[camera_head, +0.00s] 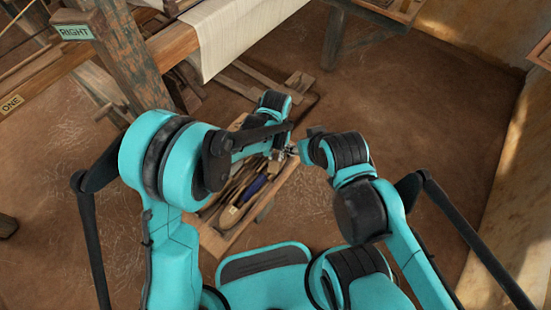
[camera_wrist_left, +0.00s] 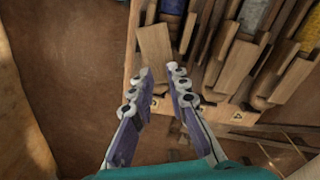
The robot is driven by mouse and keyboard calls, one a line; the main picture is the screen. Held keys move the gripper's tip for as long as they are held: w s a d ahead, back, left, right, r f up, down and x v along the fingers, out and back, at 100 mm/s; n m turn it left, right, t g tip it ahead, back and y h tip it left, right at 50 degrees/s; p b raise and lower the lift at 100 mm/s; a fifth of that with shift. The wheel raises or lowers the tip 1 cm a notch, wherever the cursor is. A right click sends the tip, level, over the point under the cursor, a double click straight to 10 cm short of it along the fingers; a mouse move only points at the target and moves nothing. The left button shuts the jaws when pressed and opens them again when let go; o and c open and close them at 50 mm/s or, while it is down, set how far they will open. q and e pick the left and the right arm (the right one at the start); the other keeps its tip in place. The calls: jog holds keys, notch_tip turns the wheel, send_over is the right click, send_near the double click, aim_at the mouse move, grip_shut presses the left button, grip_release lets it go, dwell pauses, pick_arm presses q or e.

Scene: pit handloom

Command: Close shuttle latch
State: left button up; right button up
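My left gripper (camera_wrist_left: 159,70) is open in the left wrist view, its two purple-grey fingers apart. A flat wooden piece (camera_wrist_left: 154,43) lies just beyond the fingertips; I cannot tell whether they touch it. Long wooden shuttle-like pieces (camera_wrist_left: 238,66) lie side by side to its right, some with blue or yellow thread. I cannot make out which part is the latch. In the head view my left gripper (camera_head: 287,152) is small over the wooden tray, partly hidden by my arms. My right arm ends close beside it, and its fingers are not clear.
The wooden tray (camera_head: 216,240) holds several tools, including a blue-handled one (camera_head: 252,187). The loom's post (camera_head: 131,52) with a RIGHT sign and its white cloth (camera_head: 235,32) stand behind at upper left. The brown floor (camera_head: 425,110) is clear to the right.

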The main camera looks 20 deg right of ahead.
pick_arm(q)
jog(key=shift+f+b, duration=0.3)
jog(key=shift+f, duration=0.95)
grip_shut()
jog(key=m, duration=0.5)
grip_release()
